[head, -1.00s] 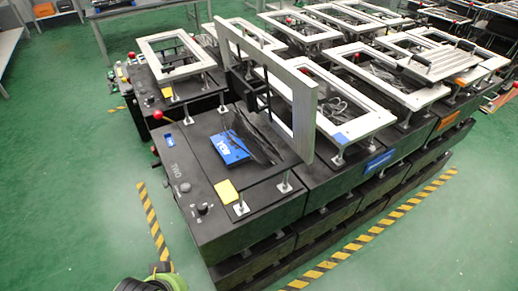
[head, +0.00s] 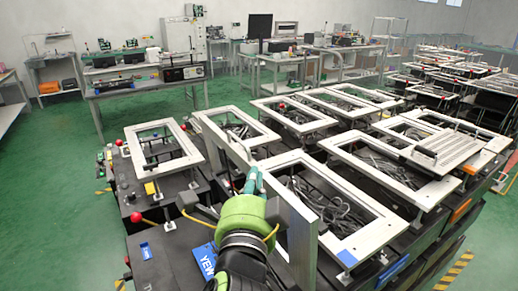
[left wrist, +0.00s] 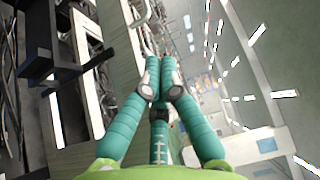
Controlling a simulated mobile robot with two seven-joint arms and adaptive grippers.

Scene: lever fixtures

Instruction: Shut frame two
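Frame two is a pale frame (head: 303,238) standing raised, nearly upright, on a black box (head: 165,265). The box's TWO lettering is mostly cut off at the bottom edge. My left gripper (head: 254,180), with a green body and teal fingers, is in front of the raised frame and hides its middle. I cannot tell whether it touches the frame. In the left wrist view the teal fingers (left wrist: 159,75) come together at their tips with nothing seen between them. My right gripper is not in view.
Neighbouring boxes carry flat pale frames, one at the left (head: 160,165) and one at the right (head: 350,235). Green floor (head: 60,200) is clear at the left.

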